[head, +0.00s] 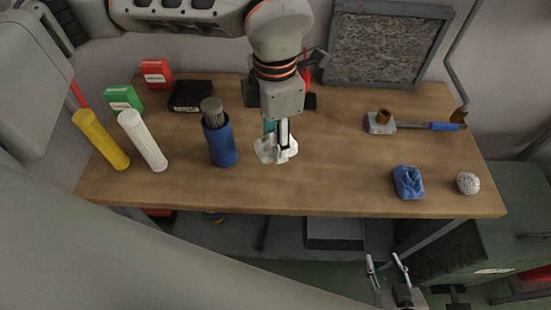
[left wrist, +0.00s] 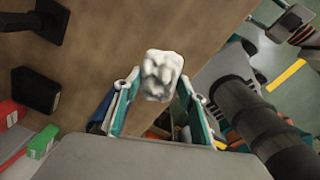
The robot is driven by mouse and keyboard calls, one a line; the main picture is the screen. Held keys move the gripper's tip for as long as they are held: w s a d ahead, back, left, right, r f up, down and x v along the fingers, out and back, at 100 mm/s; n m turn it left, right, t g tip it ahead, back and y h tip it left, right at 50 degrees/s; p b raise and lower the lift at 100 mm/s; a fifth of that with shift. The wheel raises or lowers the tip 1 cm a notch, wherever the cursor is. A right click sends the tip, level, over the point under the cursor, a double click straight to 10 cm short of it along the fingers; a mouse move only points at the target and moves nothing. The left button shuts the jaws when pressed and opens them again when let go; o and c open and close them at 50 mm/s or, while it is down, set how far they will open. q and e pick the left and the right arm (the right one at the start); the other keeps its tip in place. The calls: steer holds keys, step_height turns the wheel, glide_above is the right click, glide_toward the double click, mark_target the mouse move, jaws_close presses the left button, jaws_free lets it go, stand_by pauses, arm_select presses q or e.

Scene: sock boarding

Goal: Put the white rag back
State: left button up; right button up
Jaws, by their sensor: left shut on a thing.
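The white rag (head: 268,155) is a crumpled pale bundle over the middle of the table, towards its front edge. My left gripper (head: 280,150) points down and is shut on it. In the left wrist view the rag (left wrist: 161,75) sits at the fingertips. Whether the rag touches the tabletop is unclear. My right gripper (head: 387,260) is below and in front of the table's front edge. Its fingers are apart with nothing between them.
On the wooden table (head: 330,180), a blue cylinder (head: 219,145) with a grey brush-like top stands left of the rag. White (head: 143,140) and yellow (head: 100,138) rolls are further left. A blue cloth (head: 408,183) and a pale ball (head: 468,183) lie right. Centre-right is clear.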

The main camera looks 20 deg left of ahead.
arm_select(q)
steer(key=shift+w+f, duration=0.1)
steer(key=shift+f, duration=3.8)
steer(key=shift+f+b, duration=0.15)
steer(key=shift+b, duration=0.15)
steer(key=o, duration=1)
step_height(320, 180, up, 12)
steer(key=shift+r+p, duration=0.15)
steer(key=shift+p, duration=0.35)
